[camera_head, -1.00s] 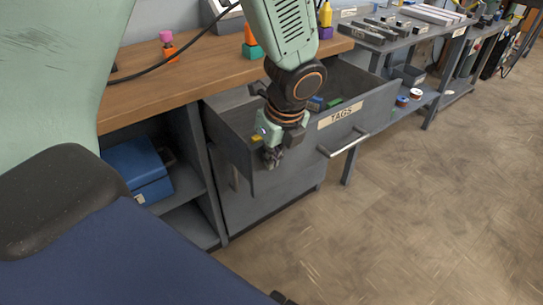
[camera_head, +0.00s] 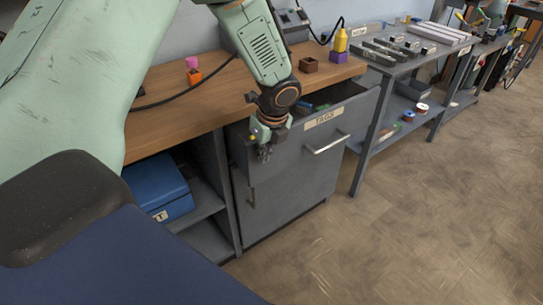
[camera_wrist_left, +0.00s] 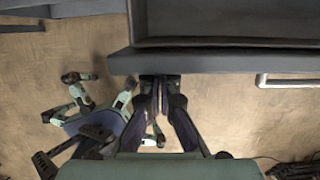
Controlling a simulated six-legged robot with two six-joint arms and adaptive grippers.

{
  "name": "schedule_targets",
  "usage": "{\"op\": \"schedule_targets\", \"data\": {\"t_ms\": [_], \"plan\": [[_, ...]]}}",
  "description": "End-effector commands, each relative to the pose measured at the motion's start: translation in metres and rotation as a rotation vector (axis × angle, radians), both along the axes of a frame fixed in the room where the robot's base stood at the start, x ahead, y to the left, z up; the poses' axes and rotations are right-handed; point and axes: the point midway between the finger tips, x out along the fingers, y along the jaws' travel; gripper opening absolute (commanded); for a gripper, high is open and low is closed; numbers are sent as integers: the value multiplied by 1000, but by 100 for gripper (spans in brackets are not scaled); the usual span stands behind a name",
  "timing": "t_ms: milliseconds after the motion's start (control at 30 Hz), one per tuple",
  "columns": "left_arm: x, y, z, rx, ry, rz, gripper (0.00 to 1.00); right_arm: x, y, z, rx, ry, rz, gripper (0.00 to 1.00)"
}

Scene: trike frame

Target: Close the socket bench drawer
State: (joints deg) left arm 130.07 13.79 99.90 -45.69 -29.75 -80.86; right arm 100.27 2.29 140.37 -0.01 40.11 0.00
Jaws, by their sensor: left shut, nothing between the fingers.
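The grey drawer (camera_head: 345,122) has a front labelled TAGS and a bar handle (camera_head: 328,143). It is partly open under the wooden bench top, and a few small coloured items show inside. My left gripper (camera_head: 264,153) is shut and empty, pointing down at the left end of the drawer front. In the left wrist view its fingertips (camera_wrist_left: 160,80) are at the edge of the drawer front (camera_wrist_left: 220,61), left of the handle (camera_wrist_left: 290,80). I cannot tell whether they touch it. My right gripper is not in view.
The wooden bench top (camera_head: 200,96) holds small coloured blocks and a black cable. A blue box (camera_head: 158,187) sits on the open shelf at left. A grey metal table (camera_head: 415,52) stands to the right. The floor (camera_head: 430,220) in front is clear.

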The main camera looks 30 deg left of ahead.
Motion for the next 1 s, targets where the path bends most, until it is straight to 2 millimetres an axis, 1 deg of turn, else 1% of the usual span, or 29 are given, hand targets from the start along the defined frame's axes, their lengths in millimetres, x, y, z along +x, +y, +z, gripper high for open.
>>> {"op": "schedule_targets", "data": {"t_ms": [33, 200, 400, 633, 1000], "plan": [[3, 10, 3, -2, 0, 4, 0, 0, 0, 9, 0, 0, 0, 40], [12, 35, 3, 0, -1, 3, 0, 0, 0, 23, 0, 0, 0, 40], [18, 53, 2, 1, 1, 0, 0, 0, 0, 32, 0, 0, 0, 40], [19, 60, 1, 1, -1, 0, 0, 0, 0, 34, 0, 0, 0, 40], [19, 60, 0, 1, 0, -1, 0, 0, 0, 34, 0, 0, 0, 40]]}}
